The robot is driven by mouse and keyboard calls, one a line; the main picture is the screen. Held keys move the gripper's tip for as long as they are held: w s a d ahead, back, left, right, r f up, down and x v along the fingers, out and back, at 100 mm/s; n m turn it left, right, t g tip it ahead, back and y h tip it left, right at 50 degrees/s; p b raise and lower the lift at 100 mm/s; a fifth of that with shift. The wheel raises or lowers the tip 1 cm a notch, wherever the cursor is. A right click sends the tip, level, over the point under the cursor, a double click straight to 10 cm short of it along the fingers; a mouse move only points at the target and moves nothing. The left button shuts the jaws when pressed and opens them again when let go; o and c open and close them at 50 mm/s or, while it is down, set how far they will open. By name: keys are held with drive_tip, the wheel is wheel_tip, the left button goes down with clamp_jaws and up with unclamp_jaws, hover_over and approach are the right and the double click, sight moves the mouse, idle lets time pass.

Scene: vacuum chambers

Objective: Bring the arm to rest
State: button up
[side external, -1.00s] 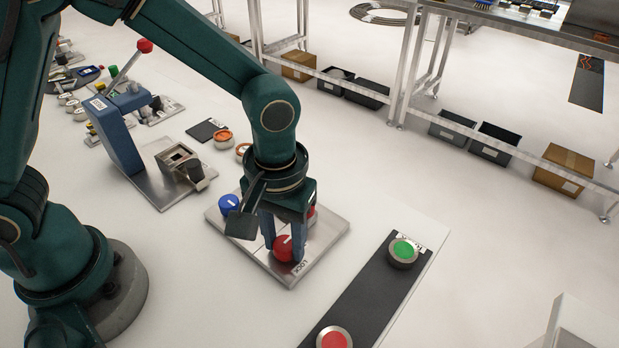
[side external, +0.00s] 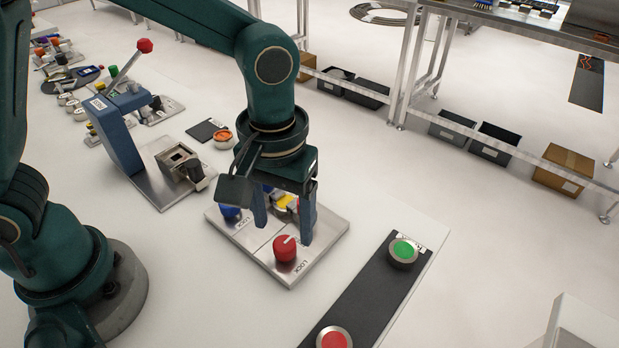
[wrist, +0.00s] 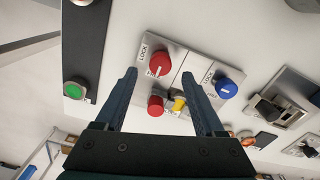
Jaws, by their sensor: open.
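My gripper (side external: 283,228) is open and empty. It hangs above a metal plate (side external: 325,236) that carries a red knob (side external: 285,248) and a blue knob (side external: 229,213). A yellow part (side external: 284,201) shows between the fingers. In the wrist view, the open fingers (wrist: 165,72) point toward the plate. The red knob (wrist: 160,64) and the blue knob (wrist: 226,89) stand beyond the fingertips, with a smaller red piece (wrist: 156,104) and the yellow piece (wrist: 179,104) nearer. The jaws touch no knob that I can see.
A black strip with a green button (side external: 403,251) and a red button (side external: 334,339) lies to the right. A blue lever press (side external: 118,140) with a red-tipped handle stands to the left. An orange-topped round part (side external: 223,138) lies behind. Open white surface lies around the plate.

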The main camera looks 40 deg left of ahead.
drive_tip(key=shift+r, duration=0.35)
drive_tip(key=shift+w+a, duration=0.1)
drive_tip(key=s+a+r+t, duration=0.4)
drive_tip(key=a+r+t, duration=0.1)
drive_tip(key=a+r, duration=0.5)
drive_tip(key=s+m, duration=0.1)
drive_tip(key=s+a+f+m, duration=0.2)
drive_tip(key=shift+s+t, duration=0.1)
drive_tip(key=shift+t, duration=0.2)
idle(0.5)
